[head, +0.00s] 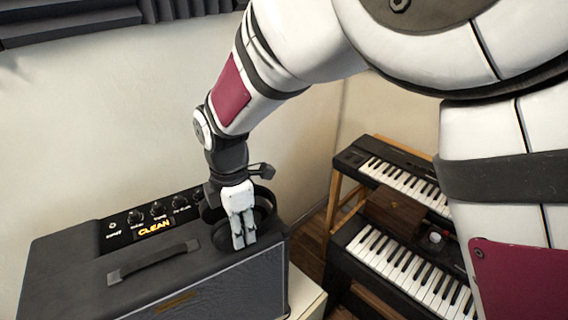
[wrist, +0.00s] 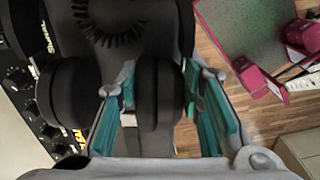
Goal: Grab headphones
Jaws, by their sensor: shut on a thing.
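The black headphones (head: 265,212) are at the right end of the top of a black amplifier, partly hidden behind my gripper. They also show in the wrist view, with one ear cup (wrist: 160,92) between my fingers and the other ear cup (wrist: 70,92) to the left, outside them. My gripper (head: 244,238) points down over the amplifier's right end and is shut on the near ear cup, with teal pads on both sides of it. I cannot tell whether the headphones still touch the amplifier.
The amplifier (head: 70,268) has a raised carry handle (head: 155,262) and a knob panel (head: 155,215) along its back. A pale wall stands close behind it. Two keyboards (head: 400,185) (head: 395,265) on a wooden stand are to the right. Wooden floor shows between.

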